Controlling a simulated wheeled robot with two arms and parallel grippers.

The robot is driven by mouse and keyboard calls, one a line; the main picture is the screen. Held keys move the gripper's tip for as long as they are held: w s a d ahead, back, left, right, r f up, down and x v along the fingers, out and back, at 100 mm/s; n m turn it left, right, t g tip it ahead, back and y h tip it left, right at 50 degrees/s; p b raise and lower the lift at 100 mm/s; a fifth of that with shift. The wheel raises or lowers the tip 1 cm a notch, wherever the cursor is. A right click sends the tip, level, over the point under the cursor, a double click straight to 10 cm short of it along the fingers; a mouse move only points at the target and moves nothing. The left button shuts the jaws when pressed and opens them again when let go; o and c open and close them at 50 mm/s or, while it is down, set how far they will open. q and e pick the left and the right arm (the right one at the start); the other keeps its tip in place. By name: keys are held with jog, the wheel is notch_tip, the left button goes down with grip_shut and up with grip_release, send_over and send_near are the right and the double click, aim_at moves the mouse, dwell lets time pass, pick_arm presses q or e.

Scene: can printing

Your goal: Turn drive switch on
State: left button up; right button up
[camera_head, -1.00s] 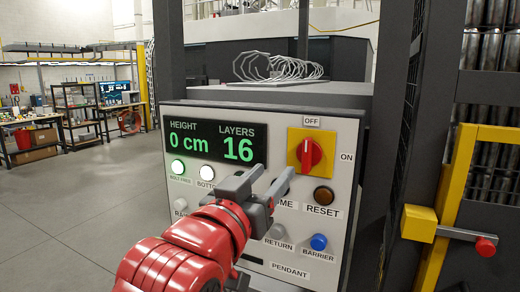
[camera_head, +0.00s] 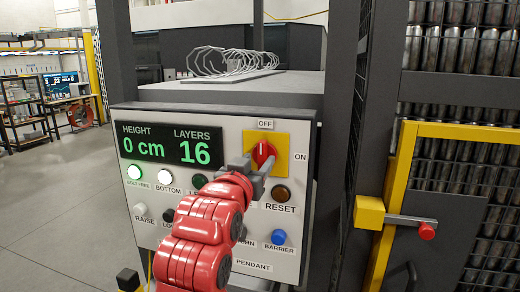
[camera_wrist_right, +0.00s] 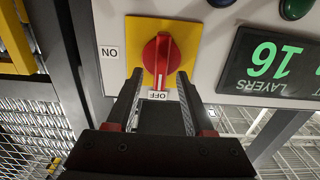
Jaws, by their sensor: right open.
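The drive switch is a red rotary knob (camera_head: 263,153) on a yellow square plate (camera_head: 282,140) at the upper right of the control panel. Its handle lies vertically, lined up with the OFF label (camera_head: 265,124); the ON label (camera_head: 300,156) is to its right. My right gripper (camera_head: 254,165) is open at the knob. In the wrist view, which is upside down, the fingertips (camera_wrist_right: 160,78) lie either side of the red handle (camera_wrist_right: 158,52), with gaps visible; contact is not clear. My left gripper is not in view.
The panel (camera_head: 230,128) carries a display (camera_head: 166,145) reading 0 cm and 16, a brown reset button (camera_head: 281,194) and a blue barrier button (camera_head: 278,237). A yellow-framed gate (camera_head: 398,165) with a red-tipped bolt (camera_head: 427,230) stands to the right. Open floor lies left.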

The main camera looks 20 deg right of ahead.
aim_at(263, 157)
jog(key=shift+p+x, duration=0.35)
jog(key=shift+x, duration=1.05)
grip_shut()
